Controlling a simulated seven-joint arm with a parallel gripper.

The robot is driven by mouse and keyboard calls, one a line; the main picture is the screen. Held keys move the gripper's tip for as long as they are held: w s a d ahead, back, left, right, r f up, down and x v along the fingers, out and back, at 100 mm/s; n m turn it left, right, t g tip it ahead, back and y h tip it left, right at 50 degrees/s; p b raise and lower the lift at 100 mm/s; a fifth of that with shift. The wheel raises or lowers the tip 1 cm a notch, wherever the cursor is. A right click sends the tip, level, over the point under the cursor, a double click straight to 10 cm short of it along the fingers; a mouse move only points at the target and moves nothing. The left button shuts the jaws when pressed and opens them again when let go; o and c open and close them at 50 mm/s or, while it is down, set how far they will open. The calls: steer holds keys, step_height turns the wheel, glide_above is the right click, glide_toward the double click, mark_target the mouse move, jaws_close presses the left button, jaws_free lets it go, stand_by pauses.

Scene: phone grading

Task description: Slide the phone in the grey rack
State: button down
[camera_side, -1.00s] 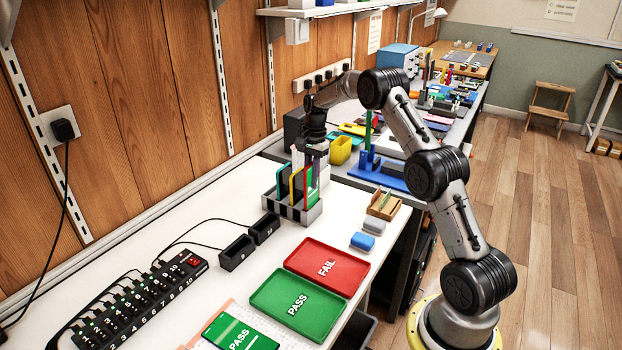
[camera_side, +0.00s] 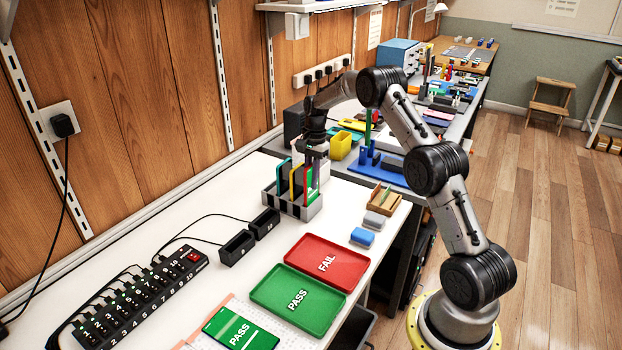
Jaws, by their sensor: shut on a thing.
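The grey rack (camera_side: 300,211) stands on the white bench, its slots holding several upright phones. A teal-edged phone (camera_side: 281,174), a yellow-edged one and a red-edged one (camera_side: 306,181) stand side by side in it. My gripper (camera_side: 316,154) points down over the rack's right end. It is shut on a phone (camera_side: 313,178) with a green screen, upright beside the red-edged one. Its lower edge is hidden by the rack front, so I cannot tell how deep it sits.
A green PASS tray (camera_side: 297,322) and a red FAIL tray (camera_side: 345,282) lie in front. Two black holders (camera_side: 236,247) with cables stand left of the rack. A wooden holder (camera_side: 383,197) and two small blocks (camera_side: 362,237) are to the right. A phone marked PASS (camera_side: 240,330) lies at the front.

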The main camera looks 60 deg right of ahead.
mark_target(311, 165)
steer(key=shift+f, duration=0.15)
steer(key=shift+f, duration=0.7)
stand_by(0.3)
steer(key=c, duration=0.8)
jaws_free()
steer(key=shift+f, duration=0.1)
steer(key=shift+r, duration=3.55)
steer(key=shift+r, duration=0.1)
